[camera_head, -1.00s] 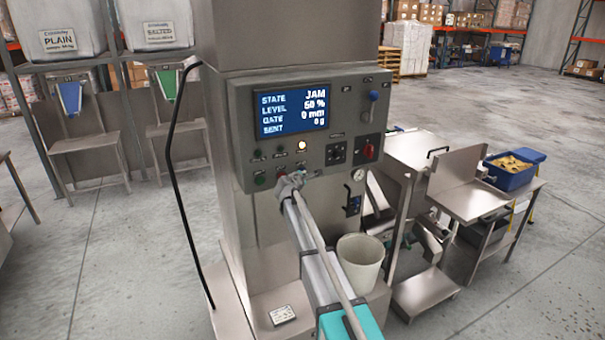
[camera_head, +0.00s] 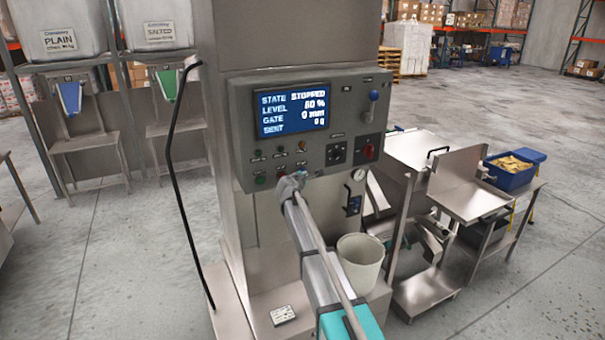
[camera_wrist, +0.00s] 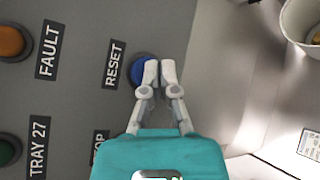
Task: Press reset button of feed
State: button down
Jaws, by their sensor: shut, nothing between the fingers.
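The blue reset button (camera_wrist: 139,71) sits on the grey control panel beside the label "RESET" (camera_wrist: 115,64) in the wrist view. My gripper (camera_wrist: 158,72) is shut and empty, with its fingertips over the button's right side, hiding part of it. I cannot tell whether they touch it or how far it is pressed. The screen (camera_head: 292,114) reads STATE STOPPED, LEVEL 60 %, GATE 0 mm, SENT 0 g.
The orange FAULT lamp (camera_wrist: 12,42) looks unlit. A green TRAY 27 button (camera_wrist: 8,150) is at the lower left. A partly covered label ending in "OP" lies below RESET. The panel also carries a red switch (camera_head: 369,151) and blue-knobbed lever (camera_head: 373,97). A pale bin (camera_head: 360,262) stands below.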

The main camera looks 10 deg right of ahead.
jog(key=shift+s+d, duration=0.15)
jog(key=shift+s, duration=0.3)
jog(key=s, duration=0.1)
jog(key=s+d, duration=0.1)
jog(key=s, duration=0.2)
jog(key=shift+s+d, duration=0.3)
jog(key=shift+s, duration=0.05)
dwell(0.4)
dwell(0.6)
jog(key=s+d+f+m+g+b, duration=0.1)
jog(key=s+d+f+m+g, duration=0.2)
jog(key=s, duration=0.4)
jog(key=s+d+f+m+g+y+b, duration=0.1)
jog(key=s+f+m+g, duration=0.1)
jog(key=s+f+m, duration=0.4)
jog(key=s+d+f+m+g+b, duration=0.1)
jog(key=s+f+m+g, duration=0.2)
jog(key=s, duration=0.5)
jog(key=s+a+f+m+g+y+b, duration=0.1)
jog(key=s+a+f+m+g+y, duration=0.1)
jog(key=s, duration=0.9)
jog(key=s+a+f+m+g+y, duration=0.3)
jog(key=s+f+m, duration=0.2)
jog(key=s, duration=0.6)
jog(key=shift+s+a+g+y+b, duration=0.15)
jog(key=shift+s+g+y+b, duration=0.05)
jog(key=shift+g+y+b, duration=0.2)
